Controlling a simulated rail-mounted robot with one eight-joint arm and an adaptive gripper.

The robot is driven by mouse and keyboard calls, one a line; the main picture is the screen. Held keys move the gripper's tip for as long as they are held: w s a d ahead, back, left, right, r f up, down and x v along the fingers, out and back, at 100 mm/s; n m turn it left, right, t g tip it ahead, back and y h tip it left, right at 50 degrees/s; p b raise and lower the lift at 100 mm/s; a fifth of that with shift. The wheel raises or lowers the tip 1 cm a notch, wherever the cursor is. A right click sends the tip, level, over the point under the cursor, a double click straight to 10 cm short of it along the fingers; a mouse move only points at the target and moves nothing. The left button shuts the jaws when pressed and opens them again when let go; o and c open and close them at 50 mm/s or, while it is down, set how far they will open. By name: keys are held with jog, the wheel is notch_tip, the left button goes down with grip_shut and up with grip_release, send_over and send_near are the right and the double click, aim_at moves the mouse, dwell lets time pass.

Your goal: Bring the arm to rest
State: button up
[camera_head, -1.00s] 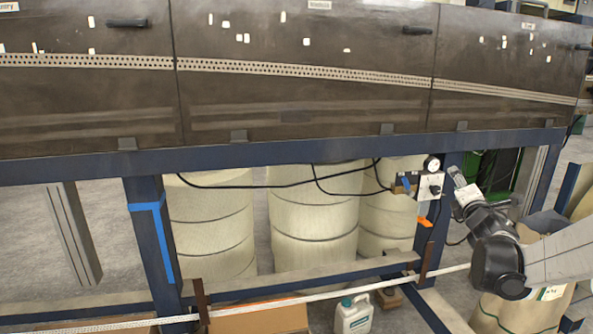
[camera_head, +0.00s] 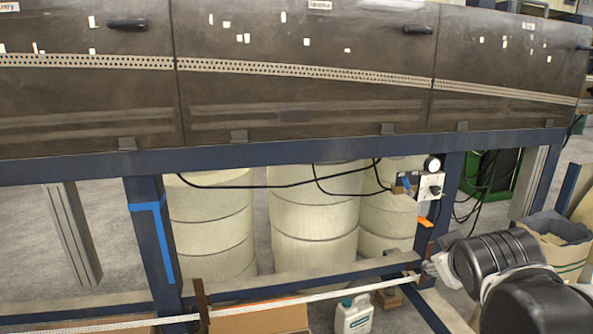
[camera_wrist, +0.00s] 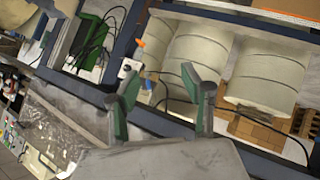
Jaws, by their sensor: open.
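My gripper (camera_wrist: 165,98) shows in the wrist view with its two green-and-grey fingers spread apart and nothing between them. Past the fingers are the cream drums (camera_wrist: 265,70) and the blue frame of the machine. In the head view my arm is at the lower right, in front of the machine's lower rail. The gripper's fingertips are hard to make out there, partly hidden by the arm's dark joints.
The laminating machine (camera_head: 300,115) spans the back on a blue frame (camera_head: 290,153). A control box (camera_head: 430,186) hangs at its right leg. Below are a white jug (camera_head: 354,318), a cardboard box (camera_head: 262,319) and a perforated strip (camera_head: 300,302). A bin (camera_head: 560,240) stands far right.

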jog(key=s+a+f+m+g+y, duration=0.2)
jog(key=s+a+f, duration=0.2)
jog(key=s, duration=0.3)
jog(key=s+a+f+m+g+y, duration=0.1)
jog(key=s+a+f+m, duration=0.15)
jog(key=s+a, duration=0.3)
notch_tip(320, 180, up, 14)
jog(key=d+p, duration=0.1)
jog(key=p, duration=1.4)
jog(key=shift+s+r+n, duration=0.15)
jog(key=shift+r+n, duration=0.1)
jog(key=shift+n, duration=0.2)
dwell(1.2)
